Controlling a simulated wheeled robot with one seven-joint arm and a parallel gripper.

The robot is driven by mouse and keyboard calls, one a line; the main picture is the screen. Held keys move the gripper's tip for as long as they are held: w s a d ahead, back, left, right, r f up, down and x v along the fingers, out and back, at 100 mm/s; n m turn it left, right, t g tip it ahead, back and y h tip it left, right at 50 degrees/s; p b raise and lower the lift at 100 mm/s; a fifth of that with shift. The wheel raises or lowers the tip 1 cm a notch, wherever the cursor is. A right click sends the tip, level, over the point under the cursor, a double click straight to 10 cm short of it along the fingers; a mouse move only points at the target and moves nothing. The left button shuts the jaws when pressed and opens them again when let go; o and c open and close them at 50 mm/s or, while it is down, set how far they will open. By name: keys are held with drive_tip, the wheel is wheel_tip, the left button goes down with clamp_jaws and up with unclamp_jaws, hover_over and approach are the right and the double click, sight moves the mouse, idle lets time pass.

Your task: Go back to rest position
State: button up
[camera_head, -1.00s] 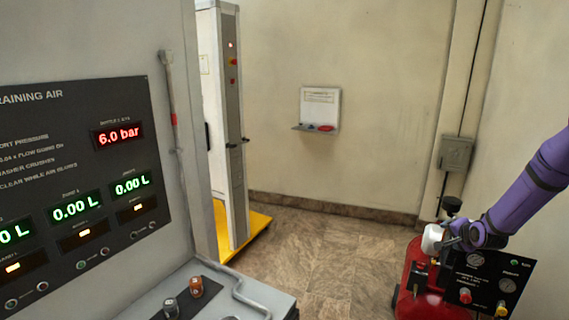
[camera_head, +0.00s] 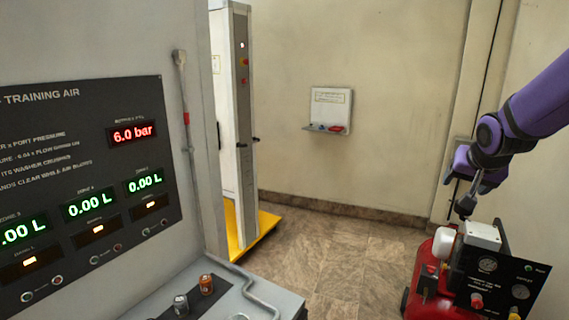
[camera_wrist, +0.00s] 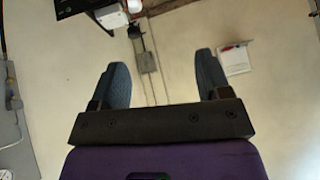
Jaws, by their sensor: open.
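My gripper (camera_wrist: 165,84) is open in the wrist view, with nothing between its two grey-blue fingers. In the head view my purple arm comes in from the right, and the gripper end (camera_head: 464,205) hangs above the red compressor (camera_head: 428,290). The compressor has a white knob or cap (camera_head: 444,243) and a black gauge panel (camera_head: 495,280). From the head view I cannot tell how far the fingers are from the compressor top.
A panel with lit readouts (camera_head: 90,190) fills the left. Below it a grey ledge (camera_head: 235,298) carries a silver fitting (camera_head: 181,304) and an orange-brown one (camera_head: 206,284). A tall cabinet (camera_head: 236,130) stands on a yellow base (camera_head: 262,228). A wall shelf (camera_head: 328,128) is behind; the middle floor is clear.

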drive_tip(key=s+a+r+n, duration=0.2)
drive_tip(key=s+a, duration=0.1)
drive_tip(key=s, duration=0.6)
drive_tip(key=s+a+r+n+g+y, duration=0.1)
drive_tip(key=s+a, duration=0.3)
drive_tip(key=s, duration=0.5)
drive_tip(key=s+a+r+n+g+y, duration=0.1)
drive_tip(key=s+a+r+n, duration=0.1)
drive_tip(key=s, duration=0.7)
drive_tip(key=shift+s+a+r+n, duration=0.3)
drive_tip(key=shift+a+r, duration=0.2)
drive_tip(key=shift+a, duration=0.4)
drive_tip(key=shift+w+d, duration=0.1)
